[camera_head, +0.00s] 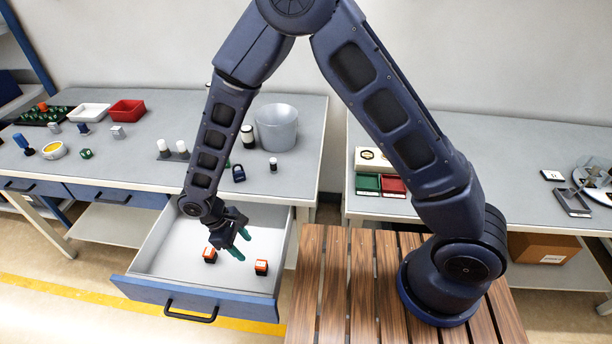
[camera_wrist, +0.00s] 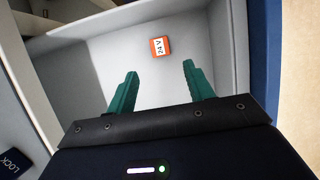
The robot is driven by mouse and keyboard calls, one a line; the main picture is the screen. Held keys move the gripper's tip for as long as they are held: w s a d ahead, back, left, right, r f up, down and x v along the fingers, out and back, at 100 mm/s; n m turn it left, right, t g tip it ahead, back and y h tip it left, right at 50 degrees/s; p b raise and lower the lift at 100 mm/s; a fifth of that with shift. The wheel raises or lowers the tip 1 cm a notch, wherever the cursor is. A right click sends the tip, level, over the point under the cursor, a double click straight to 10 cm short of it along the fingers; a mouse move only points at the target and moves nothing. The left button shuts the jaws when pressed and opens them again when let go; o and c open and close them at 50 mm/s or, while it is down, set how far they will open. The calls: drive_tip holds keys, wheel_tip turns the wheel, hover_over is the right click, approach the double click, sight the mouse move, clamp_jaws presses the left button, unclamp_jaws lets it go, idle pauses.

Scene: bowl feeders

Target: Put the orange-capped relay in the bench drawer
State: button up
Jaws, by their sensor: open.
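The bench drawer (camera_head: 170,262) is pulled out below the left bench. Two orange-capped relays lie on its floor in the head view: one relay (camera_head: 209,255) left of my gripper and another relay (camera_head: 261,267) to the right, near the drawer front. My gripper (camera_head: 243,244) points down over the drawer with its green fingers apart and nothing between them. In the wrist view one orange relay cap (camera_wrist: 160,46) marked "24 V" shows beyond the open fingertips (camera_wrist: 160,70), apart from them. The other relay does not show in that view.
The left bench holds a grey bucket (camera_head: 277,127), a dark blue padlock (camera_head: 238,173), a red tray (camera_head: 127,110) and a white tray (camera_head: 89,112). A slatted wooden platform (camera_head: 335,285) stands right of the drawer. The drawer floor around the relays is clear.

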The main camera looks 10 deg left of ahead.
drive_tip(key=w+d+r+m+y, duration=0.1)
drive_tip(key=w+d+r+m, duration=0.4)
drive_tip(key=w+r, duration=0.85)
drive_tip(key=w+d+r+m+y, duration=0.1)
drive_tip(key=w+d+r+m, duration=0.1)
drive_tip(key=w+d+r, duration=0.5)
drive_tip(key=w+d+r+m+y, duration=0.1)
drive_tip(key=w+d+r, duration=0.35)
drive_tip(key=d, duration=0.45)
drive_tip(key=d+r+m+t+y, duration=0.15)
drive_tip(key=d+r+m, duration=0.55)
drive_tip(key=d, duration=1)
drive_tip(key=s+d+r+m+t, duration=0.1)
drive_tip(key=s+d+r, duration=0.2)
drive_tip(key=d, duration=0.4)
drive_tip(key=s+d+r+m+t, duration=0.2)
drive_tip(key=s+d+r, duration=0.2)
drive_tip(key=s+d, duration=0.2)
drive_tip(key=shift+d+r, duration=0.2)
drive_tip(key=shift+d, duration=0.6)
